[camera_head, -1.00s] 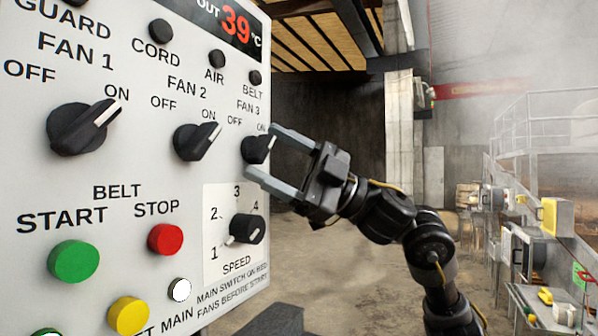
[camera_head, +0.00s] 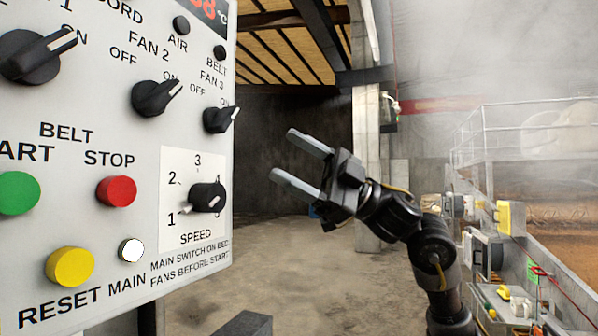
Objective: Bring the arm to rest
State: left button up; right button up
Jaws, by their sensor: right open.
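My right gripper (camera_head: 292,162) is open and empty, with its two grey fingers pointing left toward the control panel (camera_head: 130,225). It hangs in free air to the right of the panel's edge, apart from it. The FAN 3 knob (camera_head: 220,118) is the panel part nearest the fingertips, with its pointer tilted up to the right. The FAN 2 knob (camera_head: 156,97) and the FAN 1 knob (camera_head: 38,55) also point up to the right. The speed dial (camera_head: 207,197) has its white pointer near 1.
The panel also carries a red STOP button (camera_head: 117,191), a green button (camera_head: 18,193), a yellow RESET button (camera_head: 70,266) and a white lamp (camera_head: 131,250). Equipment with yellow boxes (camera_head: 505,217) and a railing stands at the right. Open floor lies behind the gripper.

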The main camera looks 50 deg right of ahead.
pick_arm(q)
jog(key=shift+w+d+r, duration=0.1)
jog(key=shift+w+r, duration=0.15)
jog(key=shift+r, duration=0.15)
dwell(0.3)
